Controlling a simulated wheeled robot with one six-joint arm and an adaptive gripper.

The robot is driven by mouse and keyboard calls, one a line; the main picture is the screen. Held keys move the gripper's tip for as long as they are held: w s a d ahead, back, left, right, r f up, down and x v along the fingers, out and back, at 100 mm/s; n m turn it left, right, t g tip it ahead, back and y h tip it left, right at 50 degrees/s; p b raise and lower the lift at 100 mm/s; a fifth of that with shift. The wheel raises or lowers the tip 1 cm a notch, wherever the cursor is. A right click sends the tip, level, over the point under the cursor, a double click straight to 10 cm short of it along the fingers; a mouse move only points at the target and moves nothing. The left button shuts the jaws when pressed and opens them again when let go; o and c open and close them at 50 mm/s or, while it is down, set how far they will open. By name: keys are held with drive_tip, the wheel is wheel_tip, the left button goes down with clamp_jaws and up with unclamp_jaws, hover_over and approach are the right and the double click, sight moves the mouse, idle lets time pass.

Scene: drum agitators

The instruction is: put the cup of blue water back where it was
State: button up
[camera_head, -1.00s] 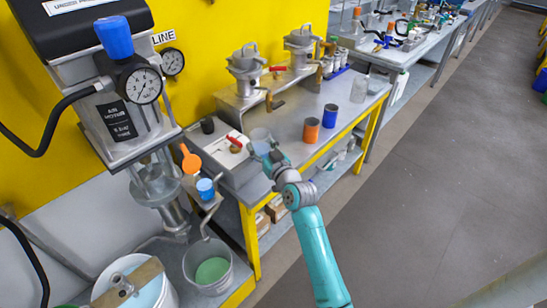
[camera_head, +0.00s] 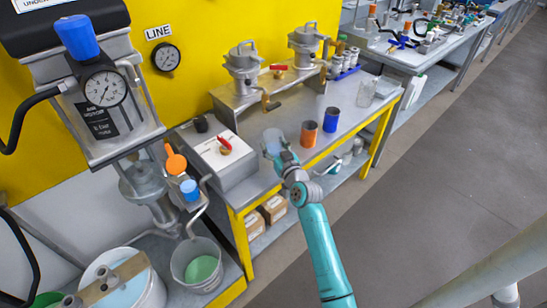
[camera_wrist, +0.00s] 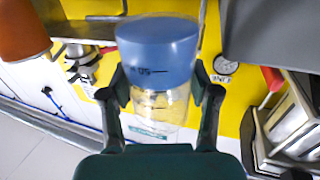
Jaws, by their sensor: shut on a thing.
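My gripper (camera_head: 282,157) is shut on a clear cup (camera_head: 272,141) with a pale blue tint, above the near part of the grey workbench (camera_head: 275,178). In the wrist view the cup (camera_wrist: 156,98) sits between both fingers of my gripper (camera_wrist: 161,92). A blue band fills its upper part in that picture; the lower part is clear with dark markings. I cannot tell whether its base touches the bench. An orange cup (camera_head: 309,134) and a dark blue cup (camera_head: 332,120) stand to its right on the bench.
A white-topped box (camera_head: 222,158) with a red-handled valve is left of the held cup. A glass jar (camera_head: 366,93) stands at the far bench end. Metal drum agitators (camera_head: 243,70) stand behind. Bare bench lies around the orange and blue cups.

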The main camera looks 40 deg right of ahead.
drive_tip(key=shift+f, duration=2.55)
drive_tip(key=shift+f, duration=0.15)
drive_tip(key=o, duration=1)
drive_tip(key=shift+s, duration=0.15)
drive_tip(key=v, duration=1.1)
drive_tip(key=shift+s+a+r, duration=0.2)
drive_tip(key=shift+s+r, duration=0.05)
drive_tip(key=shift+s, duration=0.1)
